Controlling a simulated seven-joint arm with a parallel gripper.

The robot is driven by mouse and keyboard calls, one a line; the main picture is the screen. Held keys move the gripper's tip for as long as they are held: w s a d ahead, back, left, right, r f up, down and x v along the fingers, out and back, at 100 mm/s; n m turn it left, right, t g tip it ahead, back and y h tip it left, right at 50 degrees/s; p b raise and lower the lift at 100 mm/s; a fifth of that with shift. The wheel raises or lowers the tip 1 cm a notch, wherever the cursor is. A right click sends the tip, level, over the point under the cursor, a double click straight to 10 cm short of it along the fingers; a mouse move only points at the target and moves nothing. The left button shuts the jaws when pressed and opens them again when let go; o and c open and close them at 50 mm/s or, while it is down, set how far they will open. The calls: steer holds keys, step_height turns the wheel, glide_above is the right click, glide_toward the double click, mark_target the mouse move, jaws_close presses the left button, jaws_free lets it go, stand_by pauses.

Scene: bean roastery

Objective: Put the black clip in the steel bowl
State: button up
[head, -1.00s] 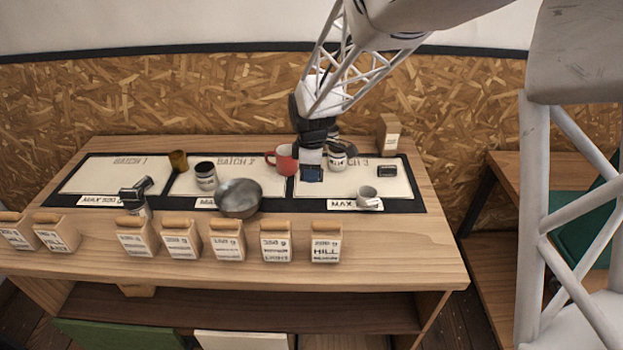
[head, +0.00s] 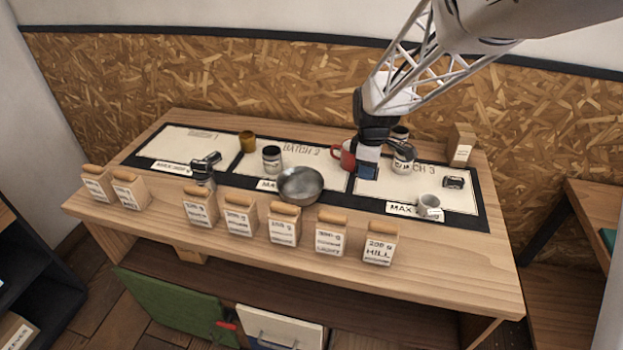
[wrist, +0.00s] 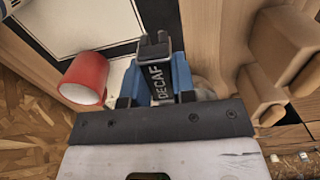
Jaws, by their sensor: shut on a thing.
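My gripper (head: 368,170) is above the mat, just right of the red mug, with its blue fingers pointing down. In the wrist view my gripper (wrist: 156,78) is shut on the black clip (wrist: 160,85), which carries the word DECAF. The clip is hard to make out in the head view. The steel bowl (head: 300,186) stands at the front edge of the middle mat section, to the left of my gripper and apart from it. Its inside looks empty. A pale grey patch behind the right finger in the wrist view is too hidden to name.
The red mug (head: 347,154) is close beside my gripper and also shows in the wrist view (wrist: 85,78). Jars, a brown cup (head: 247,141), a grey cup (head: 428,203) and a small black device (head: 453,182) stand on the mat. Several labelled bags (head: 283,224) line the front.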

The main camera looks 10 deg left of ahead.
steer(key=s+a, duration=0.2)
steer(key=a, duration=1.5)
steer(key=shift+a+r+n, duration=0.3)
steer(key=shift+r, duration=0.15)
steer(key=shift+f, duration=0.15)
glide_above(301, 196)
steer(key=shift+a+f, duration=0.1)
steer(key=shift+f, duration=2.9)
steer(key=shift+f, duration=1.85)
steer(key=shift+f, duration=0.15)
steer(key=o, duration=0.9)
